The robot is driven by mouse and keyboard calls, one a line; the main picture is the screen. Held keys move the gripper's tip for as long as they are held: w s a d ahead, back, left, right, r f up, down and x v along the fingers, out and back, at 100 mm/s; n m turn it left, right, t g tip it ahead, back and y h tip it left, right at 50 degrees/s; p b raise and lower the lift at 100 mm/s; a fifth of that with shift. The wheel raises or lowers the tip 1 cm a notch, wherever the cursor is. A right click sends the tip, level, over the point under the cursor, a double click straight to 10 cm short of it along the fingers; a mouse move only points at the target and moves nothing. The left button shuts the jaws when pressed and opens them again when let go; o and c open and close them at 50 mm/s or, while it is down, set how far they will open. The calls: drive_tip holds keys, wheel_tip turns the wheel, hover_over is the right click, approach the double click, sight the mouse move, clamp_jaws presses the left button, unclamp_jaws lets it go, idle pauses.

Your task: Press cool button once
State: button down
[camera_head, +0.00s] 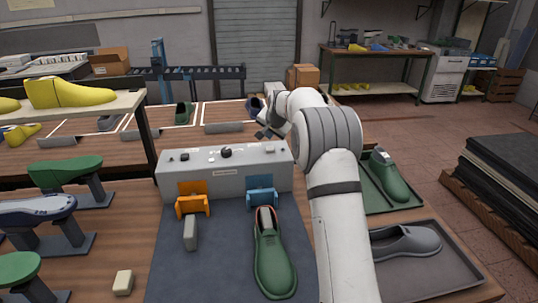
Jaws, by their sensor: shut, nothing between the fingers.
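A grey control box (226,174) stands on the table at the back of a dark mat, with several small buttons and a dark knob (226,152) on its top. Their labels are too small to read, so I cannot tell which is the cool button. An orange bracket (194,188) is at the box's front left and a blue bracket (262,191) at its front right. My gripper (264,134) is small and dark in view, shut and empty, above the back right part of the box. My arm comes from the front right. I cannot tell whether the fingertips touch the box.
A green shoe (273,262) and a grey block (190,233) lie on the dark mat (215,262). Shoes lie in trays at right, including a grey shoe (403,242). Green lasts on stands (65,172) and a shelf with yellow lasts (70,94) fill the left.

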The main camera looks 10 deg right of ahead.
sight(270, 149)
drive_tip(key=shift+f+b, duration=0.35)
drive_tip(key=shift+f, duration=0.75)
idle(1.1)
drive_tip(key=shift+f+b, duration=0.3)
drive_tip(key=shift+f, duration=0.05)
drive_tip(key=shift+f+b, duration=0.4)
drive_tip(key=shift+f, duration=0.2)
idle(0.5)
drive_tip(key=shift+r, duration=0.1)
drive_tip(key=shift+r+p, duration=0.65)
drive_tip(key=shift+r, duration=0.25)
drive_tip(key=shift+r, duration=0.1)
drive_tip(key=shift+r+p, duration=1.65)
drive_tip(key=shift+r, duration=0.75)
